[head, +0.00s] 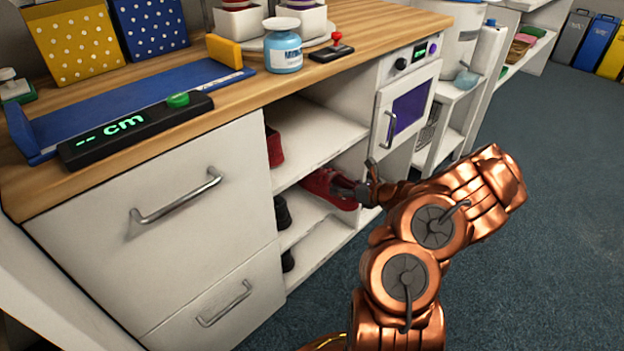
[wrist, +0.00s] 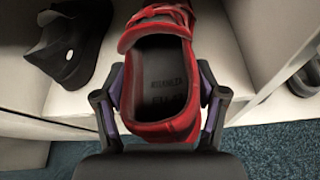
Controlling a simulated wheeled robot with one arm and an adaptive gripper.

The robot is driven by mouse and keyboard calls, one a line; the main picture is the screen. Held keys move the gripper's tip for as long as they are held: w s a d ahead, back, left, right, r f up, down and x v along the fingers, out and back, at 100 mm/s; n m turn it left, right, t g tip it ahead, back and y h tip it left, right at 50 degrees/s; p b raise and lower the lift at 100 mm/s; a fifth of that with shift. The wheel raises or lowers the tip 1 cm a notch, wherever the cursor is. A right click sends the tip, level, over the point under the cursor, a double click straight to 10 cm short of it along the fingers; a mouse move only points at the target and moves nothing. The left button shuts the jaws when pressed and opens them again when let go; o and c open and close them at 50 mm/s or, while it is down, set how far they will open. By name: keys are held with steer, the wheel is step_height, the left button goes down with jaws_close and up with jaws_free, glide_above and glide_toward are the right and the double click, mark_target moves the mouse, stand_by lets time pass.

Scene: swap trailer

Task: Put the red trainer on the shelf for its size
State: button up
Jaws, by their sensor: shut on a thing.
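The red trainer (head: 326,187) is at the open shelves below the counter, at the level of the middle shelf board. My gripper (head: 364,188) is shut on its heel end. In the wrist view the red trainer (wrist: 160,65) points away, with its open collar and insole facing me. My gripper's fingers (wrist: 160,108) press on both sides of the heel. The toe reaches in over a white shelf surface (wrist: 225,60). I cannot tell whether the sole touches the shelf. Print on the insole is too blurred to read.
A dark shoe (wrist: 72,45) lies left of the trainer. Another red shoe (head: 273,146) sits on the upper shelf, with dark shoes (head: 282,212) lower down. A blue measuring board (head: 140,105) with a "-- cm" display lies on the counter.

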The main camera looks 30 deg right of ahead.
mark_target(316, 174)
steer(key=w, duration=0.2)
steer(key=w+a+b, duration=0.1)
steer(key=w, duration=0.1)
steer(key=w+a, duration=0.1)
steer(key=w, duration=0.2)
steer(key=shift+a+b, duration=0.15)
steer(key=shift+b, duration=0.25)
steer(key=x, duration=0.1)
steer(key=b+x, duration=0.1)
steer(key=x, duration=0.2)
steer(key=shift+w+r+b, duration=0.1)
steer(key=shift+r+b, duration=0.2)
steer(key=shift+b, duration=0.1)
steer(key=shift+f, duration=0.3)
steer(key=o, duration=1.5)
steer(key=shift+o, duration=0.2)
